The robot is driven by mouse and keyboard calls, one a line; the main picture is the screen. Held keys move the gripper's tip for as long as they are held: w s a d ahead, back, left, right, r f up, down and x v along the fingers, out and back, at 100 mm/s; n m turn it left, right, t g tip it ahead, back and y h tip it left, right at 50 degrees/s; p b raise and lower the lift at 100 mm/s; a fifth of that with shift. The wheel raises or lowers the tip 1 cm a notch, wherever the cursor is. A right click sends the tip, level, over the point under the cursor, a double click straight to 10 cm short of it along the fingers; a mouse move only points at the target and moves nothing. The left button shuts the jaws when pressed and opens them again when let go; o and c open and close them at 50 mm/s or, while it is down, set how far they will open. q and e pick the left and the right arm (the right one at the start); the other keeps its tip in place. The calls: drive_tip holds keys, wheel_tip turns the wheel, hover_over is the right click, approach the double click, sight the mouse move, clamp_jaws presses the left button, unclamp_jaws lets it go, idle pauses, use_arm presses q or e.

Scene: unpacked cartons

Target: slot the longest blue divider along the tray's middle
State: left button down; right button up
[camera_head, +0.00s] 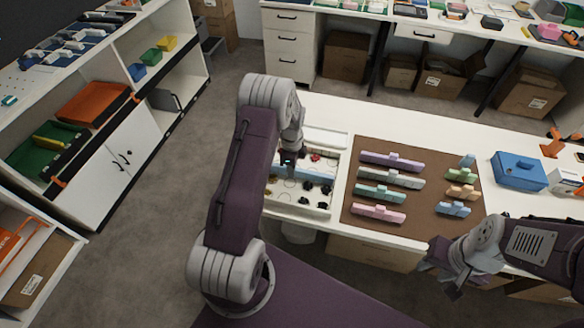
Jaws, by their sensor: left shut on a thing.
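The white tray (324,212) lies on the white table, with several small dark and red items in its compartments. My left gripper (289,166) is over the tray, shut on a light blue divider (313,175). The divider runs across the middle of the tray; the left arm hides its left part, and I cannot tell whether it is seated. Other dividers lie on the brown mat (424,204): purple (391,160), grey-green (390,178), teal (380,194), pink (378,213), and a short blue one (453,209). My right gripper (442,277) appears open and empty at the table's front edge.
A blue box (519,171) stands right of the mat. A white lid-like panel (326,138) lies behind the tray. Shelves with bins (93,103) stand at the left, and cartons (345,56) sit under the back bench. The table's back strip is clear.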

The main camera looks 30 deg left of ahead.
use_arm(q)
drive_tip(key=shift+f, duration=0.25)
drive_tip(key=c, duration=1.3)
unclamp_jaws()
wheel_tip(320, 180, up, 9)
drive_tip(key=shift+r, duration=0.1)
